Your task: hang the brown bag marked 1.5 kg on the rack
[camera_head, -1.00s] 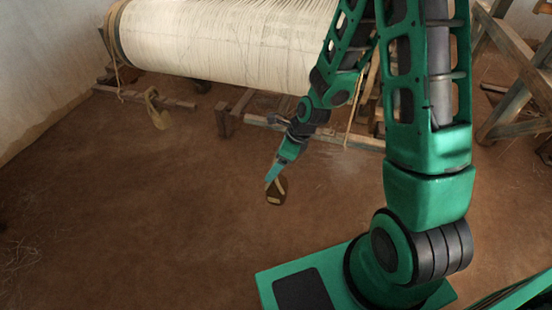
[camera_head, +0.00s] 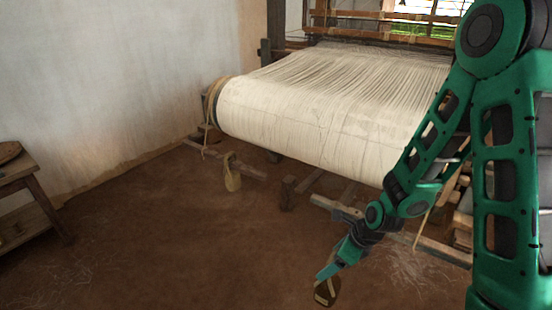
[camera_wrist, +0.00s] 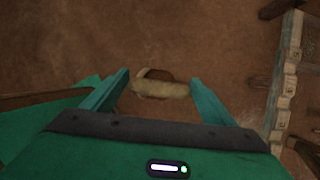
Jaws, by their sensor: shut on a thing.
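My gripper (camera_head: 329,271) is low over the earth floor, in the lower right of the head view. It is shut on a small brown bag (camera_head: 326,293), which hangs below the fingertips. In the wrist view a pale tan rounded strip of the bag (camera_wrist: 160,89) lies between the two fingers, with a darker brown part behind it. Any marking on the bag is too small to read. I cannot make out a rack for certain in these views.
The loom's cloth roll (camera_head: 300,115) fills the middle. A tan bag (camera_head: 232,174) hangs by its left end. Wooden beams (camera_head: 330,207) lie low in front of the loom. A wooden table (camera_head: 22,195) stands at the left edge. The floor (camera_head: 160,240) between is clear.

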